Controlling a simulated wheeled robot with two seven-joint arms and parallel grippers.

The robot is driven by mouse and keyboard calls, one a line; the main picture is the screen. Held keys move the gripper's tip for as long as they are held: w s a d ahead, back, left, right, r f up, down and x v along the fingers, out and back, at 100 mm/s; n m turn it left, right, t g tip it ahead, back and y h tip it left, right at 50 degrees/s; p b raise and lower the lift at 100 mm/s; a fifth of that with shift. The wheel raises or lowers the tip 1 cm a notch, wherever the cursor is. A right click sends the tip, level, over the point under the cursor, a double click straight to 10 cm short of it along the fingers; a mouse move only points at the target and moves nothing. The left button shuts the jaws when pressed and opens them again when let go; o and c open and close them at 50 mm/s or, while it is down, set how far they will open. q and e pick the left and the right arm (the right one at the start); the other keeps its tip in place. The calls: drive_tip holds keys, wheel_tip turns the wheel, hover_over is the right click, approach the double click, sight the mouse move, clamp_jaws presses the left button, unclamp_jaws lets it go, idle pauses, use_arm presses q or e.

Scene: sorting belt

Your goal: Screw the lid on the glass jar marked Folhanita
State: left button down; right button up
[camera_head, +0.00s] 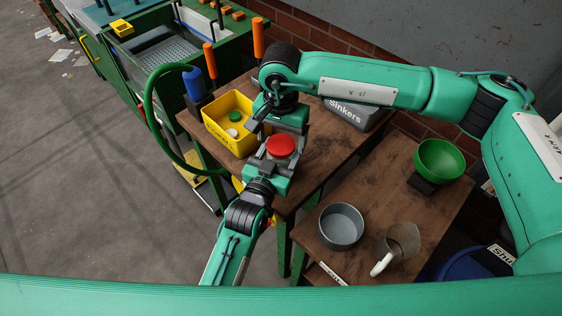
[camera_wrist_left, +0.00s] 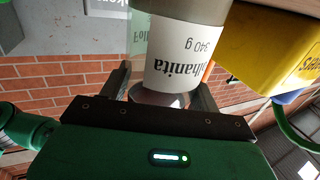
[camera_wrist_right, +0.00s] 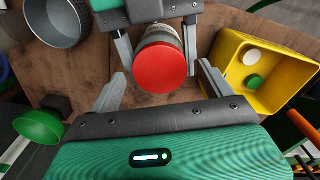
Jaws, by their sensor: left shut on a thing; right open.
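The glass jar (camera_wrist_left: 180,55) has a white label reading "olhanita 340 g", its first letter hidden, upside down in the left wrist view. My left gripper (camera_wrist_left: 163,95) is shut on the jar, holding it by the side. The red lid (camera_head: 281,146) sits on the jar's mouth; how tight it is I cannot tell. In the right wrist view the red lid (camera_wrist_right: 162,68) faces me and hides most of the jar below. My right gripper (camera_wrist_right: 164,60) is open, one finger on each side of the lid, with visible gaps.
A yellow bin (camera_head: 212,112) holding a green and a white lid stands close beside the grippers. A grey Sinkers box (camera_head: 345,112) stands behind. A green bowl (camera_head: 440,160), a grey pot (camera_head: 341,226) and a jug (camera_head: 402,240) stand on the right-hand table.

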drive_tip(key=shift+f, duration=0.35)
drive_tip(key=c, duration=1.1)
